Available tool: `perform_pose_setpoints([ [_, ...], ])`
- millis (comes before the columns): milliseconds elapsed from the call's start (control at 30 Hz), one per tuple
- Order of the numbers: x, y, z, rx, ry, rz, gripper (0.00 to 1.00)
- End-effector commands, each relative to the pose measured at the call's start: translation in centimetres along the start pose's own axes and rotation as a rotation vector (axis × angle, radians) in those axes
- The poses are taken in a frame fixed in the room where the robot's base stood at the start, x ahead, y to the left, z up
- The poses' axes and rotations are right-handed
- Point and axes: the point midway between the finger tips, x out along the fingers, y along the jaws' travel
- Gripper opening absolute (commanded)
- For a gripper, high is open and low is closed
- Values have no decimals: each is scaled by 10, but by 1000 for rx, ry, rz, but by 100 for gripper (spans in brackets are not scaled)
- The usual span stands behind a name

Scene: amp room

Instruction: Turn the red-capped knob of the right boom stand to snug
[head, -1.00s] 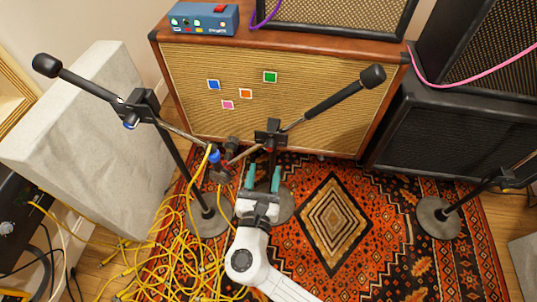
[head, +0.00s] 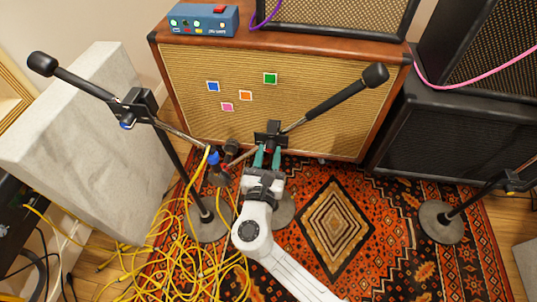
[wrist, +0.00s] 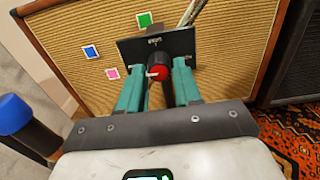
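The right boom stand's clutch (head: 270,134) stands before the tan amp grille, with its boom and black microphone (head: 375,75) reaching up right. In the wrist view its dark plate (wrist: 182,44) carries small lettering at the top that is hard to read. The red-capped knob (wrist: 160,73) sticks out below the lettering, with a white pointer mark toward the left. My gripper (wrist: 159,68) has its teal fingers on either side of the knob, with visible gaps. In the head view my gripper (head: 267,153) is just below the clutch and mostly hides the knob.
A left boom stand (head: 133,108) with a blue-capped part stands close by; another blue-capped post (wrist: 14,112) is near my gripper's left. Yellow cables (head: 205,265) tangle on the rug at left. The amp (head: 320,100) is close behind.

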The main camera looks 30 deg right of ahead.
Motion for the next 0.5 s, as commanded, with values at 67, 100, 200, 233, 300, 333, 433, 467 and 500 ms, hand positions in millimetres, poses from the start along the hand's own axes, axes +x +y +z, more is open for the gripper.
perform_pose_setpoints([
  [67,0,0,0,0,0,0,26],
  [100,0,0,0,0,0,0,22],
  [200,0,0,0,0,0,0,12],
  [233,0,0,0,0,0,0,9],
  [300,0,0,0,0,0,0,3],
  [333,0,0,0,0,0,0,0],
  [433,0,0,0,1,0,0,0],
  [467,0,0,0,1,0,0,0],
  [500,0,0,0,4,0,0,0],
])
